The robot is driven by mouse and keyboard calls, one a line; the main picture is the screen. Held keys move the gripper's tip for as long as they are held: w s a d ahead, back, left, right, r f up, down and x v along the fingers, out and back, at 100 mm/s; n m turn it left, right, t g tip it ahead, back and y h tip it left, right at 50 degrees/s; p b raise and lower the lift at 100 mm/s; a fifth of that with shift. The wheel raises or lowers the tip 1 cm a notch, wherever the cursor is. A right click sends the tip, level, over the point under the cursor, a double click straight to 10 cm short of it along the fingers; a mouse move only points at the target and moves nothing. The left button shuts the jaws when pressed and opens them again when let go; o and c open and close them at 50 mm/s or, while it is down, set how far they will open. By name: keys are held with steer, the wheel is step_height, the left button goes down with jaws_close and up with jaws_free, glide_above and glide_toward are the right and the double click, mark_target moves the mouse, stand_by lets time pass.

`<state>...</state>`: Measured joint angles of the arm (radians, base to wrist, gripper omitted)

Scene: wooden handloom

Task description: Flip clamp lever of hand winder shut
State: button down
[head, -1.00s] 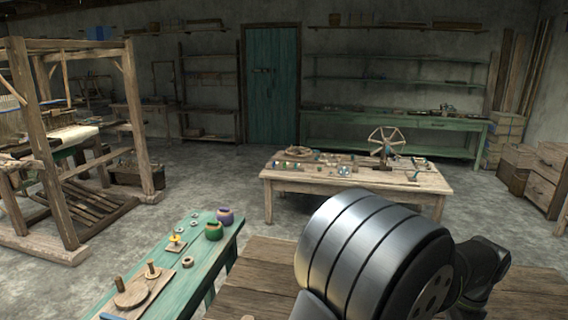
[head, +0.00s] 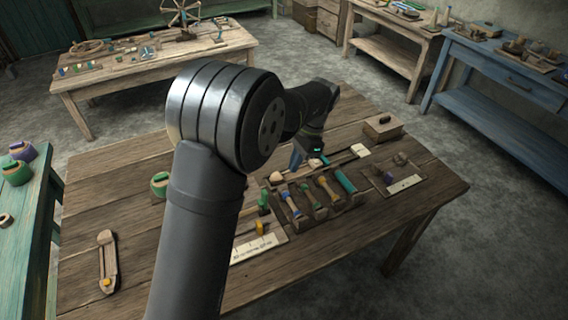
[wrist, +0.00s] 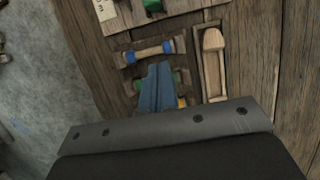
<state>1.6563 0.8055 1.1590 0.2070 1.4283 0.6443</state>
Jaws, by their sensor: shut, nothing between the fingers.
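My gripper (wrist: 160,88) shows in the wrist view with its blue fingers together and nothing between them. It points down over a wooden rack of spools and covers part of a green spool. In the head view its blue wrist part (head: 307,148) is behind the spool rack (head: 320,213); its fingertips are not clear there. I cannot surely pick out the hand winder or its clamp lever. A small board with a dark and wooden fitting (head: 396,174) lies right of the rack, too small to identify.
A blue-ended spool (wrist: 153,52) and a wooden shuttle (wrist: 213,65) lie near the fingers. A lidded box (head: 382,127) stands at the table's back right. The table's front right is bare.

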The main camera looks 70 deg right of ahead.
mark_target(262, 201)
steer(key=x, duration=0.7)
steer(key=shift+f, duration=0.3)
steer(key=shift+w+a+r, duration=0.1)
steer(key=shift+w+a, duration=1.4)
